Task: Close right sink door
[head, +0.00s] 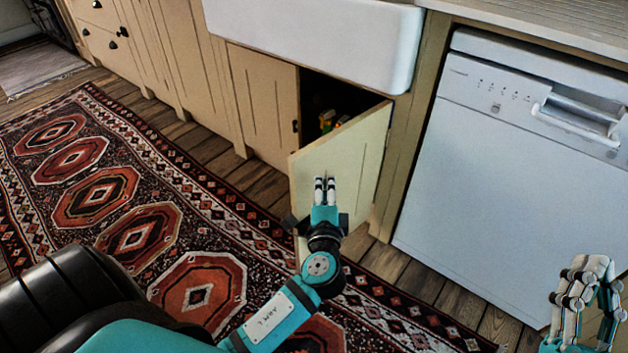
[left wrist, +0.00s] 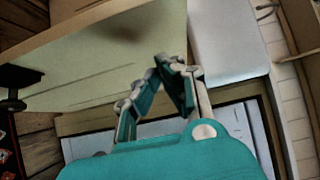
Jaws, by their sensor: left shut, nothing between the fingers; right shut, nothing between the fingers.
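The right sink door (head: 347,155) stands partly open below the white sink (head: 320,38), swung outward from its right-hand side. Its pale cream face also fills the upper left of the left wrist view (left wrist: 100,55), with a dark knob (left wrist: 14,85) at the left. My left gripper (head: 325,182) is shut and empty, in front of the door's outer face; I cannot tell whether the fingertips touch it. It also shows in the left wrist view (left wrist: 163,60). My right gripper (head: 588,268) is shut and empty at the lower right, in front of the dishwasher.
The left sink door (head: 262,105) is shut. Small colored items (head: 328,120) show inside the dark cabinet opening. A white dishwasher (head: 490,170) stands to the right. A patterned red rug (head: 150,215) covers the wooden floor.

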